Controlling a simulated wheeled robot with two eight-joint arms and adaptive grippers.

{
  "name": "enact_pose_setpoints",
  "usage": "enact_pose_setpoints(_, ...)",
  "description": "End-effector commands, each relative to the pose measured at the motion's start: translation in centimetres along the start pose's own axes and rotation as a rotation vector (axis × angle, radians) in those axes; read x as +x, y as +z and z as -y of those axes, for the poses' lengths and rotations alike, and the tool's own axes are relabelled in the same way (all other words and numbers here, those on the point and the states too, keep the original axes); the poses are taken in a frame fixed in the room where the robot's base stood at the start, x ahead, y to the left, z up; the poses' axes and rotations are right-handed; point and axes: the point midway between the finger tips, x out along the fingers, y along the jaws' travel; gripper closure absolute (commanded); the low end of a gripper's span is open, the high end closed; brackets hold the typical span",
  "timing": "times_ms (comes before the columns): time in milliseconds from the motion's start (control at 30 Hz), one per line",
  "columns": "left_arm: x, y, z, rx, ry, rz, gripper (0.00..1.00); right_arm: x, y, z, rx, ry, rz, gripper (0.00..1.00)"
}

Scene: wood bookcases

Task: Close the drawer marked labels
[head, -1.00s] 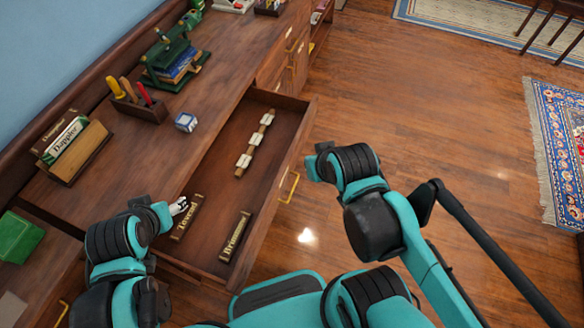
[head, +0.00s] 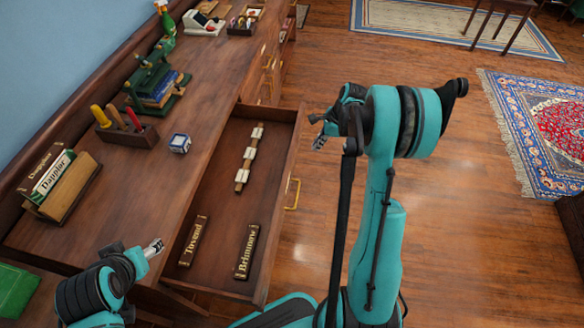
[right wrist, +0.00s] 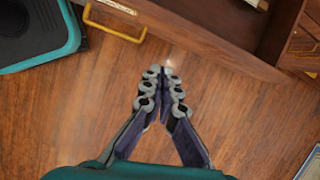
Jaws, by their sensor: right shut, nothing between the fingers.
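The open drawer (head: 275,185) sticks out from the wooden desk. Inside it lie dark nameplates, one reading Tovend (head: 193,241) and one Brimnow (head: 246,252), and a strip with white tags (head: 249,160). Its brass handle (head: 292,194) is on the outer front; it also shows in the right wrist view (right wrist: 115,28). I cannot read a labels marking. My right gripper (head: 318,143) is shut and empty, over the floor to the right of the drawer front, apart from it. My left gripper (head: 156,246) is near the desk's front edge, left of the drawer; its jaws are too small to judge.
On the desk top stand a nameplate holder (head: 62,190), a tool block (head: 127,135), a small blue-white cube (head: 180,143) and a green stand with books (head: 156,88).

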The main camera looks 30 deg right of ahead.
Motion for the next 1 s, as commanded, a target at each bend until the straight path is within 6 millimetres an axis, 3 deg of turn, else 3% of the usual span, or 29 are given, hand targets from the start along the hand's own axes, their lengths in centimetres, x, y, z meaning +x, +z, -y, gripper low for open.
enact_pose_setpoints(100, 0.2, 0.1, 0.0, 0.000, 0.000, 0.000, 0.42, 2.3, -2.5, 0.8, 0.127, 0.020, 0.021, 1.00)
enact_pose_setpoints(300, 0.5, 0.3, 0.0, 0.000, 0.000, 0.000, 0.42, 3.9, -3.5, 0.9, 0.193, 0.034, 0.032, 1.00)
enact_pose_setpoints(467, 1.2, 0.9, 0.0, 0.000, 0.000, 0.000, 0.42, 6.3, -3.5, 0.8, 0.192, 0.034, 0.032, 1.00)
enact_pose_setpoints(800, 3.5, 2.5, 0.0, 0.000, 0.000, 0.000, 0.42, 13.6, -3.2, 0.6, 0.188, 0.033, 0.031, 1.00)
enact_pose_setpoints(1000, 4.2, 3.0, 0.0, 0.000, 0.000, 0.000, 0.42, 14.4, -0.5, 1.1, 0.188, 0.033, 0.031, 1.00)
